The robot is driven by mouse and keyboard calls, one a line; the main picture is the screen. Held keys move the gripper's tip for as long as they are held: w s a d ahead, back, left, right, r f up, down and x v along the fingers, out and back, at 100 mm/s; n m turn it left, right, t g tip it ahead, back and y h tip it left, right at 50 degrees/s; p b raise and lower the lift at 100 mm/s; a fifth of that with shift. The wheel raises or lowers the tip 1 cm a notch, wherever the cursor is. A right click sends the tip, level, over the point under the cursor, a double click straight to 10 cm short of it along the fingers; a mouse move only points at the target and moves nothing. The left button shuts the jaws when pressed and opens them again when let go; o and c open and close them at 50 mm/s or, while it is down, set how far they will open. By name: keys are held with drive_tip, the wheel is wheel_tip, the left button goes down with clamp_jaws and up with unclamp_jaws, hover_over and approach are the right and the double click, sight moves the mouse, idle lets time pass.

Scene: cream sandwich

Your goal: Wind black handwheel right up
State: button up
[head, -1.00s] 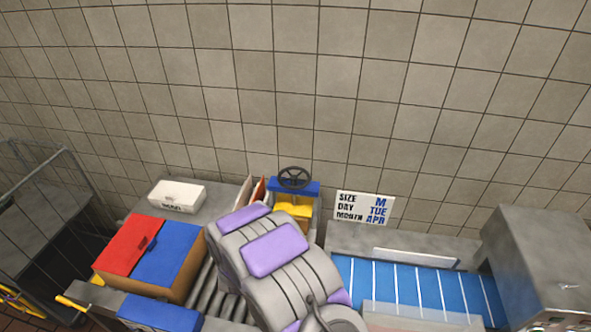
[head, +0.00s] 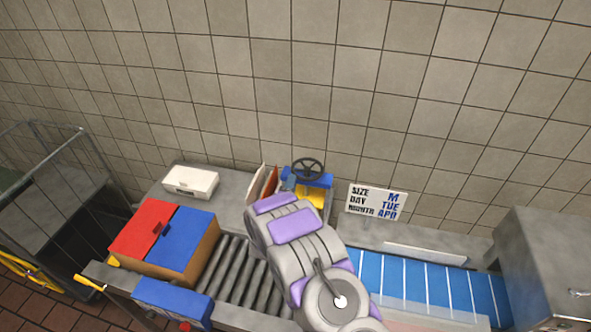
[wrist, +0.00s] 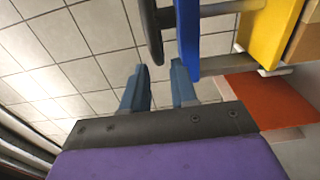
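The black handwheel (head: 308,168) sits on top of a blue bracket (head: 318,181) with a yellow block (head: 310,196) below it, against the tiled wall. In the wrist view the wheel's dark rim (wrist: 151,30) appears edge-on at the top, beside the blue bracket (wrist: 188,40) and the yellow block (wrist: 268,35). My gripper (wrist: 158,84) has its two fingers apart with a gap between them and nothing held. The fingertips point toward the wheel and appear apart from it. In the head view my arm hides the gripper.
A red and blue box (head: 165,238) stands left on the roller conveyor (head: 245,275). A white box (head: 191,181) is behind it. Thin upright boards (head: 262,184) stand just left of the wheel. A size/day/month sign (head: 376,201) and blue belt (head: 425,285) are to the right.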

sight(296, 170)
drive_tip(key=shift+w+d+p, duration=0.1)
drive_tip(key=shift+w+d, duration=0.1)
drive_tip(key=shift+w, duration=1.05)
drive_tip(key=shift+w+d+p, duration=0.1)
drive_tip(key=shift+w+d, duration=0.1)
drive_tip(key=shift+w, duration=1.1)
drive_tip(key=shift+w+d+p, duration=0.1)
drive_tip(key=shift+w+d, duration=0.1)
drive_tip(key=shift+w, duration=1.05)
drive_tip(key=shift+c, duration=0.2)
drive_tip(key=shift+s, duration=0.1)
clamp_jaws()
